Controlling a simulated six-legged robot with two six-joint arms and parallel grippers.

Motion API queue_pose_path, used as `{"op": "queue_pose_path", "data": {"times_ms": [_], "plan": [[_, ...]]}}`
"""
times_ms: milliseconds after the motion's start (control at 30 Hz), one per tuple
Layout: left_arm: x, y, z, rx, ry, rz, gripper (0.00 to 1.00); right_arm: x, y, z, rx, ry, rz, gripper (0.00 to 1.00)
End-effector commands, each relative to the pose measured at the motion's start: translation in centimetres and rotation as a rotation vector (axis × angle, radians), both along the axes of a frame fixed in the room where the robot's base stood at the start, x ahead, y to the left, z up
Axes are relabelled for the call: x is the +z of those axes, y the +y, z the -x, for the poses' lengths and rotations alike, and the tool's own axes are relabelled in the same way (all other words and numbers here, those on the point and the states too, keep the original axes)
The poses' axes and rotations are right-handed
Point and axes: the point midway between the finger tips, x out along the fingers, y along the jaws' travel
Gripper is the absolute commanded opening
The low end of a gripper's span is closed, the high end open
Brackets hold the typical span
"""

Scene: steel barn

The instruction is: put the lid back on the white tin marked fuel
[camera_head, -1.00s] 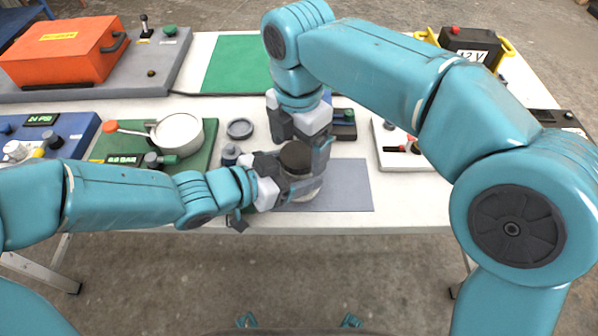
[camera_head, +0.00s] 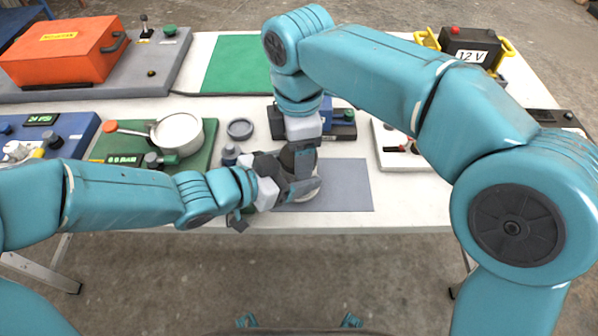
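The white tin (camera_head: 309,194) stands on the grey mat at the table's front. Only part of its pale side shows; no marking can be read. Its dark round top (camera_head: 287,157) is mostly covered by my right gripper, and I cannot tell whether this is the lid or the opening. My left gripper (camera_head: 283,181) is at the tin's left side with its fingers against the body. My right gripper (camera_head: 298,160) points down over the tin's top; its finger gap is hidden. A dark grey round piece (camera_head: 239,128) lies flat on the table behind and left.
The grey mat (camera_head: 345,185) is bare to the tin's right. A green board with a white pot (camera_head: 178,133) stands left. A white panel (camera_head: 392,158) lies right, a dark device with a blue part (camera_head: 342,124) behind. An orange case (camera_head: 62,50) is far left.

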Motion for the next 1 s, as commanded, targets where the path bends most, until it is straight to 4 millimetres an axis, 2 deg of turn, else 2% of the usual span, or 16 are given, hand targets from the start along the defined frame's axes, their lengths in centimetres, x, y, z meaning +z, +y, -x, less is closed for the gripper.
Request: {"op": "queue_pose_path", "data": {"times_ms": [100, 200, 500, 533, 600, 867, 1000], "plan": [[0.1, 0.0, 0.0, -0.002, -0.003, 0.002, 0.00, 0.0, 0.0, 0.0, -0.196, -0.001, -0.001, 0.33], [0.1, 0.0, 0.0, -0.002, -0.003, 0.002, 0.00, 0.0, 0.0, 0.0, -0.285, -0.001, -0.001, 0.33], [0.1, 0.0, 0.0, -0.002, -0.002, 0.001, 0.00, 0.0, 0.1, 0.0, -0.309, -0.001, -0.001, 0.33], [0.1, -0.1, 0.0, -0.002, -0.002, 0.001, 0.00, 0.0, 0.1, 0.0, -0.309, -0.001, -0.001, 0.76], [0.1, 0.0, 0.0, -0.002, -0.002, 0.001, 0.00, 0.0, 0.0, 0.0, -0.308, -0.001, -0.001, 0.95], [0.1, 0.0, 0.0, 0.000, -0.002, 0.002, 0.00, 0.2, 0.1, 0.0, -0.307, 0.001, -0.001, 0.95], [0.1, 0.0, 0.0, 0.000, -0.002, 0.002, 0.00, 2.1, 0.1, 0.0, -0.306, -0.002, -0.001, 0.95]]}}
